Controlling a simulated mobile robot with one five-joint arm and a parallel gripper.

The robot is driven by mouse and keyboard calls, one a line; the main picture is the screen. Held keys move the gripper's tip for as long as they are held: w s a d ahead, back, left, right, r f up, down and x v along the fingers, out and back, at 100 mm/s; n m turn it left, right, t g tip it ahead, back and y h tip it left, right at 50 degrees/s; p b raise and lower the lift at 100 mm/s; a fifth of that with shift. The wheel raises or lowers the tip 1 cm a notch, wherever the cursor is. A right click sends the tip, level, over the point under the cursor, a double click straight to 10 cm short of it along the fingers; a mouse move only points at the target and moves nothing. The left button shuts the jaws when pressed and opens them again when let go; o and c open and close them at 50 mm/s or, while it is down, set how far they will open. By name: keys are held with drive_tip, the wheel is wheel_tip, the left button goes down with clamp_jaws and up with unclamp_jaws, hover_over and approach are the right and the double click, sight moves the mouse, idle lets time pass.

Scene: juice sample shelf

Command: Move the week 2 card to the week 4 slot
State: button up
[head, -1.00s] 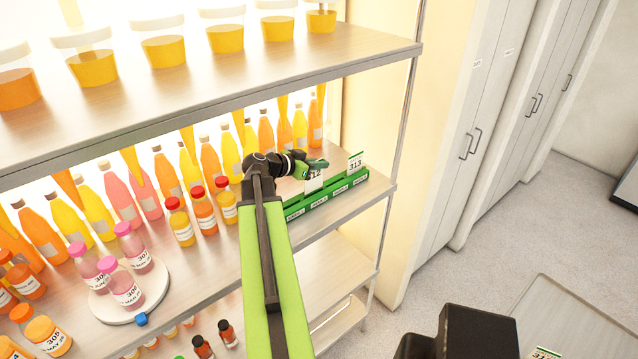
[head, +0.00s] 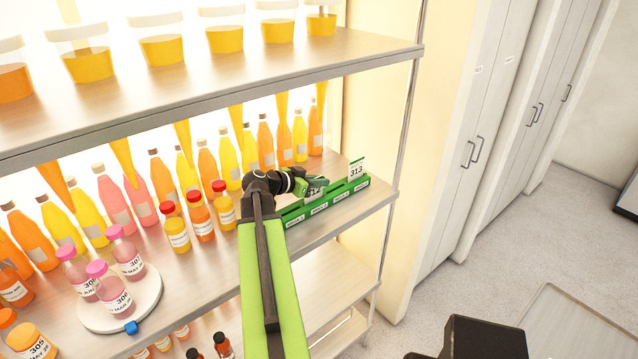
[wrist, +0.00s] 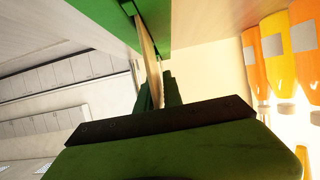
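The long green card rack (head: 340,200) stands on the middle shelf at its right end, with white slot labels along its front that are too small to read surely. A white card marked 313 (head: 357,170) stands upright near the rack's right end. My gripper (head: 318,185) is low over the rack's left-middle part, at a second card whose number, ending in 12 (head: 315,188), shows partly behind the fingers. In the wrist view, this thin card (wrist: 150,50) is edge-on between my close-set fingers (wrist: 160,92), its far end at the green rack (wrist: 80,30).
Small red-capped bottles (head: 200,215) stand left of my arm, and tall juice bottles (head: 230,158) line the back. A round white stand (head: 125,312) with pink bottles is at the left. The upper shelf (head: 230,80) overhangs the rack. A shelf post (head: 402,140) stands to its right.

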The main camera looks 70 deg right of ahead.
drive_tip(key=shift+o, duration=1.2)
drive_tip(key=p+v, duration=0.5)
drive_tip(key=v, duration=0.7)
drive_tip(key=shift+r, duration=0.3)
